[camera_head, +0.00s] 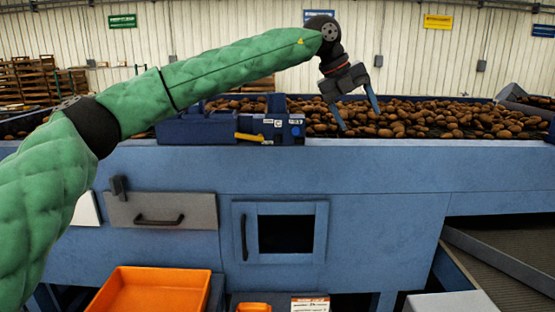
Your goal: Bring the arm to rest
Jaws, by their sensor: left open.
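My left arm, in a green quilted sleeve, comes in from the left and reaches across the front of the blue potato grader (380,178). My left gripper (358,116) is open and points down at the potato bed, its two blue fingers spread apart. The brown potatoes (430,117) lie in a wide heap behind and around the fingertips. I cannot tell whether the fingertips touch any potato. My right gripper is not in view.
A blue box with a yellow handle (249,137) sits on the grader's edge, left of the gripper. Below are a grey drawer (196,211), a small framed window (285,234) and an orange tray (150,290). A conveyor (510,250) runs at lower right.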

